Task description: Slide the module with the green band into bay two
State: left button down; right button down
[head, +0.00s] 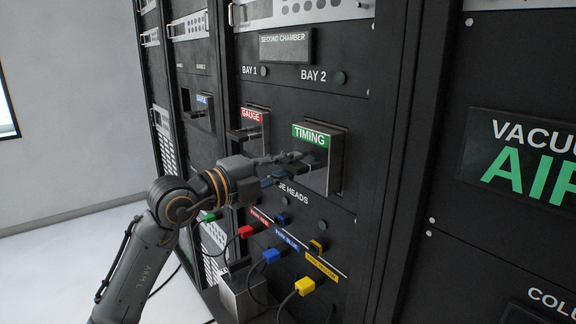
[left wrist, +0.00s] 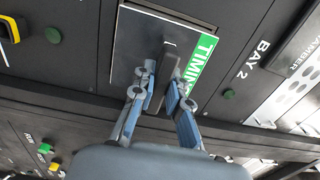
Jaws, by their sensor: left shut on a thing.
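The module with the green band (head: 322,180), marked TIMING, is at bay two, under the BAY 2 label. Its dark front plate also shows in the left wrist view (left wrist: 138,42). Its side edge shows, so the plate stands slightly proud of the panel; how deep the module sits behind it is hidden. My left gripper (head: 298,165) is at the front of the plate. In the left wrist view, the left gripper's fingers (left wrist: 167,98) are shut on the module's upright handle (left wrist: 171,56). My right gripper is in neither view.
The red-banded GAUGE module (head: 252,130) sits in bay one, just left, with its handle sticking out. Below are red, blue and yellow plugs (head: 304,286) with hanging cables. A blue-labelled module (head: 203,110) is farther left. The white floor (head: 60,260) at left is clear.

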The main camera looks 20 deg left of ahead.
pick_arm(q)
jog(key=shift+p+x, duration=0.55)
jog(key=shift+x, duration=0.25)
dwell(0.4)
jog(key=shift+w+r, duration=0.1)
jog(key=shift+r, duration=0.1)
dwell(0.4)
jog(key=c, duration=1.3)
grip_release()
jog(key=shift+d, duration=0.1)
jog(key=shift+o, duration=0.2)
jog(key=shift+f, duration=0.25)
jog(key=shift+v, duration=2.95)
jog(key=shift+r, duration=0.15)
